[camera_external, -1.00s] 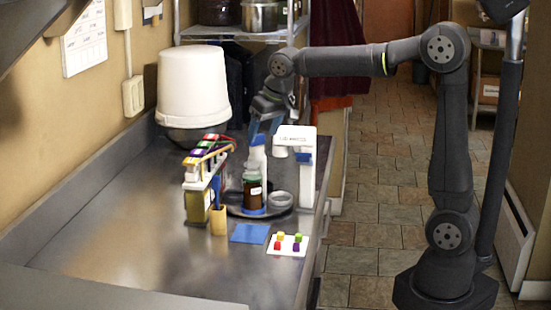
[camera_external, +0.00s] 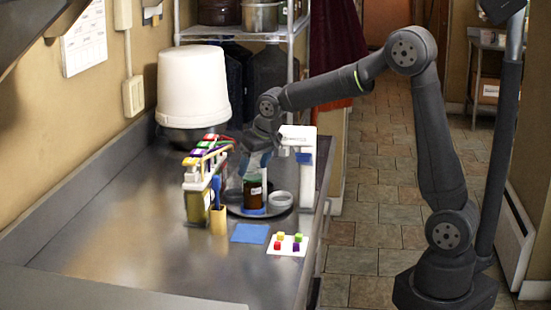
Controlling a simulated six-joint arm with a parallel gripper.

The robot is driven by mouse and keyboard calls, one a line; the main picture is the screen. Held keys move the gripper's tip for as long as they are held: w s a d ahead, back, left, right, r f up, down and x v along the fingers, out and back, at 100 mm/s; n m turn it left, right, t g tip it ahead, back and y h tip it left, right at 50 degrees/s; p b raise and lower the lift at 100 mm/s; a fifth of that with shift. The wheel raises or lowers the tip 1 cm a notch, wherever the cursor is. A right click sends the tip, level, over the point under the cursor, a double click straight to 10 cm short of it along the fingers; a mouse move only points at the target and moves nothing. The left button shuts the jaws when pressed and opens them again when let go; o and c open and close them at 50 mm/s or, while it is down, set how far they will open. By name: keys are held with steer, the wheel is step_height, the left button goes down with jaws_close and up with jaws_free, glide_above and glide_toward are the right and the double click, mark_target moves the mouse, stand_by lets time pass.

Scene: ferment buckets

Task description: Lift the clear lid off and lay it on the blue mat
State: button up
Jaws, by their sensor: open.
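The blue mat (camera_external: 249,233) lies flat and bare on the steel counter. Behind it, a brown jar with a greenish top (camera_external: 252,193) stands on a dark round tray (camera_external: 236,211). A small round pale-grey dish (camera_external: 281,200) sits to the jar's right; I cannot tell whether the clear lid is on it or on the jar. My gripper (camera_external: 262,157) is open and points down, just above and behind the jar. It partly hides a pale bottle there. No held object shows between its fingers.
A white dispenser stand (camera_external: 303,165) rises close on the right. A rack with coloured tops (camera_external: 205,150) and a tan cup holding a blue tool (camera_external: 218,218) stand left. A white card with coloured cubes (camera_external: 287,244) lies right of the mat. The counter's left is clear.

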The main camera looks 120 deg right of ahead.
mark_target(255, 164)
steer(key=shift+c, duration=0.2)
steer(key=c, duration=1)
steer(key=shift+r, duration=0.1)
step_height(255, 164, up, 8)
steer(key=shift+r, duration=0.15)
steer(key=shift+w+a+r, duration=0.15)
steer(key=shift+w+r, duration=0.05)
steer(key=w+a+f+n, duration=0.1)
steer(key=w+a+f, duration=0.1)
steer(key=f, duration=0.3)
steer(key=w+a+f+n+t, duration=0.1)
steer(key=w+a+f, duration=0.1)
steer(key=a+f, duration=0.2)
steer(key=w+a+f+n, duration=0.2)
steer(key=a+f, duration=0.1)
steer(key=f, duration=0.3)
steer(key=shift+w+t+y, duration=0.15)
steer(key=shift+t+y, duration=0.15)
steer(key=shift+d+f, duration=0.1)
steer(key=shift+f, duration=2.15)
